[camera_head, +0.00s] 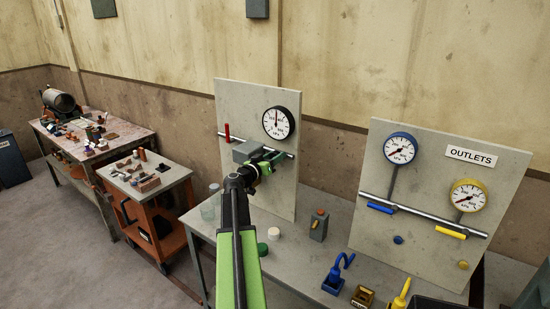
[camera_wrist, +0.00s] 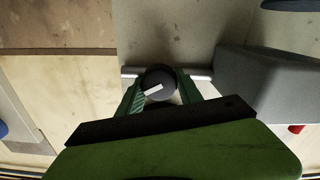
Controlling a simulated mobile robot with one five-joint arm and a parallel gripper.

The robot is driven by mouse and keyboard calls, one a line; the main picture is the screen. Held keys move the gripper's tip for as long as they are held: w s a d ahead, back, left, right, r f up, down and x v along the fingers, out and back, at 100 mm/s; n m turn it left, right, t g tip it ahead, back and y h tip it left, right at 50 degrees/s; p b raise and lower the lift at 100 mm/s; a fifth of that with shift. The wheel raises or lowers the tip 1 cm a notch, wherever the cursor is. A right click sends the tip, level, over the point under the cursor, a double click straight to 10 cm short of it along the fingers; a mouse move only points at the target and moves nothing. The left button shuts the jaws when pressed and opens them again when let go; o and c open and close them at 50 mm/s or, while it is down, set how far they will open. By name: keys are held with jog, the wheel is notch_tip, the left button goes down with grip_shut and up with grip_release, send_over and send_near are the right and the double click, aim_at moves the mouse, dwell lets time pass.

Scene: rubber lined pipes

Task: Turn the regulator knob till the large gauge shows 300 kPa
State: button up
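The large gauge (camera_head: 278,123) is white with a black rim, high on the left grey panel. Its needle points about straight up; its numbers are too small to read surely. The grey regulator block (camera_head: 246,150) sits below it on a pipe. My gripper (camera_head: 265,164) is at the right end of this block. In the wrist view the dark round knob (camera_wrist: 158,82), with a tilted white mark, lies between the two green fingers of my gripper (camera_wrist: 159,88). The fingers lie close along both its sides; I cannot tell whether they press on it.
A red lever (camera_head: 227,132) stands left of the block. The outlets panel (camera_head: 428,240) at right bears a blue gauge (camera_head: 400,148) and a yellow gauge (camera_head: 467,195). The bench below holds a jar (camera_head: 209,209), a grey box (camera_head: 319,226) and blue and yellow fittings.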

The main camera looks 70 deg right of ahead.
jog(key=o, duration=0.5)
jog(key=shift+c, duration=0.2)
jog(key=v, duration=1.7)
jog(key=shift+a, duration=0.25)
